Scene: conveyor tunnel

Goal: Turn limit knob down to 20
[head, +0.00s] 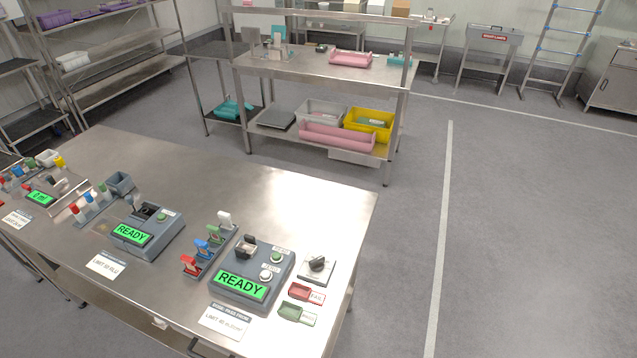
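A dark round knob (317,264) sits on a small pale plate near the right end of the steel table (335,205). It may be the limit knob; its setting is too small to read. Left of it is a grey device (255,262) with a green screen reading READY (240,286), a green button (277,257) and a white button (266,275). A similar grey device (148,236), also reading READY, stands further left. A card before the right device (224,321) shows a limit text that I cannot read surely. Neither of my grippers is in view.
Red (300,292) and green (290,312) trays lie in front of the knob. A rack of coloured vials (208,250) stands between the devices. A second table (300,65) with trays and bins is behind. Floor right of the steel table is clear.

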